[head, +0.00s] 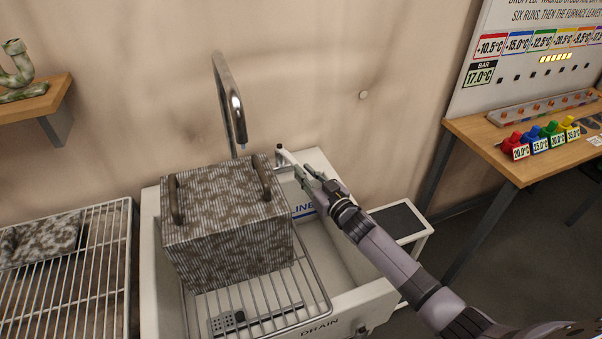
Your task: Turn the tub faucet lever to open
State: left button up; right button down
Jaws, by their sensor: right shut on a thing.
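The tub faucet (231,100) is a tall curved metal spout at the back of the white tub (349,289). Its lever (289,157) is a pale bar at the tub's back rim, right of the spout. My right gripper (306,174) reaches in from the right and is shut on the lever's near end. The fingers partly hide that end. A thin pale streak below the spout tip may be water, but I cannot tell. My left gripper is not in view.
A ribbed, mottled block (225,220) with two handles sits on a wire rack (313,284) in the tub. A wire shelf (110,285) stands left. A wooden table (495,165) with coloured weights stands right. A dark-topped side stand (400,222) adjoins the tub.

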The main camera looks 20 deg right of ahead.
jog(key=shift+w+d+r+y, duration=0.2)
jog(key=shift+d+y, duration=0.1)
jog(key=shift+d, duration=0.1)
jog(key=c, duration=1.5)
grip_release()
jog(key=shift+s+f, duration=0.1)
notch_tip(320, 180, up, 10)
jog(key=shift+f, duration=0.1)
